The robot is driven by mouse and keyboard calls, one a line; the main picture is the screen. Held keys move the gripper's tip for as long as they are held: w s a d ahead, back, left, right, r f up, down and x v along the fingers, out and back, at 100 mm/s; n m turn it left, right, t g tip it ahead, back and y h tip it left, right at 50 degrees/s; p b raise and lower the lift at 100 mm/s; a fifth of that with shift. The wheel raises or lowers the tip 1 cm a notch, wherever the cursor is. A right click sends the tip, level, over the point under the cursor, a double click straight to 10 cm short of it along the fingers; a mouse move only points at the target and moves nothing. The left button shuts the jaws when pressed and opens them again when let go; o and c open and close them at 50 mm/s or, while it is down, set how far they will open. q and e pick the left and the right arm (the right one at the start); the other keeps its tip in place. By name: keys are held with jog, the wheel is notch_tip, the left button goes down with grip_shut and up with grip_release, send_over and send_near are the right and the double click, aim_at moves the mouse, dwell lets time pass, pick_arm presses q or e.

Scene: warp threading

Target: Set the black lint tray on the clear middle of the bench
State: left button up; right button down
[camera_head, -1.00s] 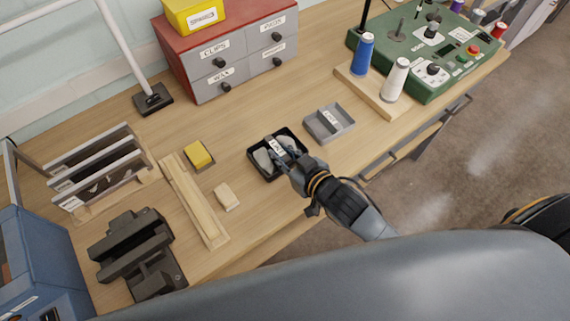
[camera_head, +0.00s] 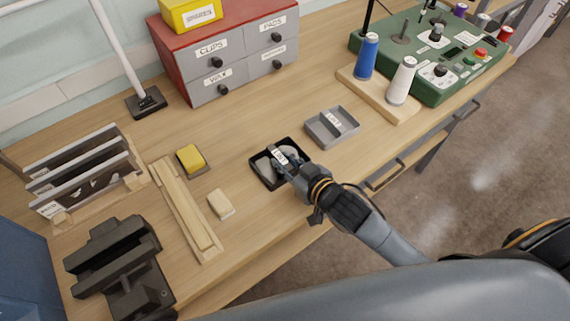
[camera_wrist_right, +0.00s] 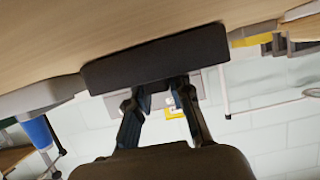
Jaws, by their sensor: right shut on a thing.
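The black lint tray (camera_head: 257,175) is in the middle of the bench (camera_head: 330,170) near its front edge, with a white label and pale lint inside. My right gripper (camera_head: 291,164) reaches in from the front and is shut on the tray's near right side. In the right wrist view the tray (camera_wrist_right: 155,58) shows as a dark slab in front of the two fingers (camera_wrist_right: 164,95). I cannot tell whether its underside touches the bench. My left gripper is not in view.
A grey tray (camera_head: 345,132) sits just right of the black one. A yellow block (camera_head: 191,158), a pale block (camera_head: 220,204) and a wooden rail (camera_head: 186,210) lie to the left. A red drawer cabinet (camera_head: 230,62) stands behind, with bare bench between.

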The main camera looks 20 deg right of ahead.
jog(key=shift+f, duration=0.1)
jog(key=c, duration=1.2)
grip_release()
jog(key=shift+s+d, duration=0.15)
jog(key=shift+s, duration=0.2)
jog(key=b+v, duration=0.1)
jog(key=v, duration=0.9)
jog(key=shift+r, duration=0.25)
jog(key=shift+s+d+r, duration=0.2)
jog(key=shift+s+r, duration=0.15)
jog(key=shift+s, duration=0.15)
